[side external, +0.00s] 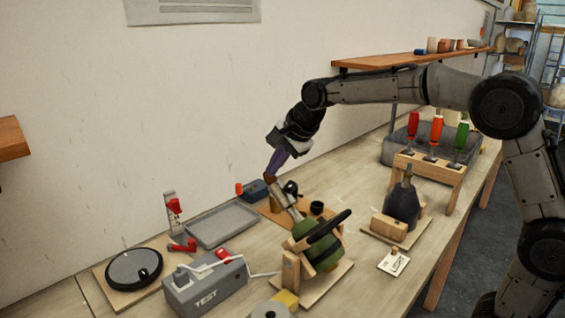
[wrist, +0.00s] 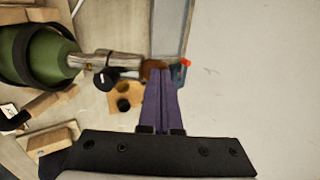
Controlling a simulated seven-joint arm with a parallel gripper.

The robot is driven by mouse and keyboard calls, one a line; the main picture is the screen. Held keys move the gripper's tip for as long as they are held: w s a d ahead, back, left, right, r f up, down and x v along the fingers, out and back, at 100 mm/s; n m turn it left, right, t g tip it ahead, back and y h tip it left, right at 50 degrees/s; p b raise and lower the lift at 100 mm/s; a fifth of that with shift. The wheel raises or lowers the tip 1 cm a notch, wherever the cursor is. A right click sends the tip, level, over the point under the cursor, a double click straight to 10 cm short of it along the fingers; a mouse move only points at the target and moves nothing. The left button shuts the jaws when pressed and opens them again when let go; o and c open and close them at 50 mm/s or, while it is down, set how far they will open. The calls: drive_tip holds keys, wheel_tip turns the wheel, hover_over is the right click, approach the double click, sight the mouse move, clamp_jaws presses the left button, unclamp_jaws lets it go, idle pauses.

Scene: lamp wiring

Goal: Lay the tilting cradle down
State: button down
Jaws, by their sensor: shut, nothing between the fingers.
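The tilting cradle (side external: 291,272) is wooden and stands on a board at the front middle of the bench. It holds a green rounded body (side external: 322,250) with a black band across it. The green body (wrist: 50,58) is at the left of the wrist view. A pale neck (side external: 284,196) rises from it at a slant up and left, toward my gripper; it also shows in the wrist view (wrist: 88,61). My gripper (side external: 272,176) has purple fingers, shut and empty, pointing down at the neck's brown end. I cannot tell whether they touch it.
A grey tray (side external: 222,224) and a grey TEST box (side external: 205,286) lie to the left. A dark bottle-like thing (side external: 402,206) stands on a wooden holder to the right. Behind it is a rack of coloured-handled tools (side external: 430,168). The wall runs close behind my gripper.

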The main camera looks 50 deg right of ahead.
sight(263, 173)
drive_tip(key=w+f+g, duration=0.2)
drive_tip(key=w+f, duration=0.1)
drive_tip(key=shift+w+f, duration=0.1)
drive_tip(key=shift+f, duration=0.05)
drive_tip(key=shift+w+f+g, duration=0.5)
drive_tip(key=shift+f+g, duration=0.2)
drive_tip(key=x, duration=0.8)
drive_tip(key=shift+w, duration=0.4)
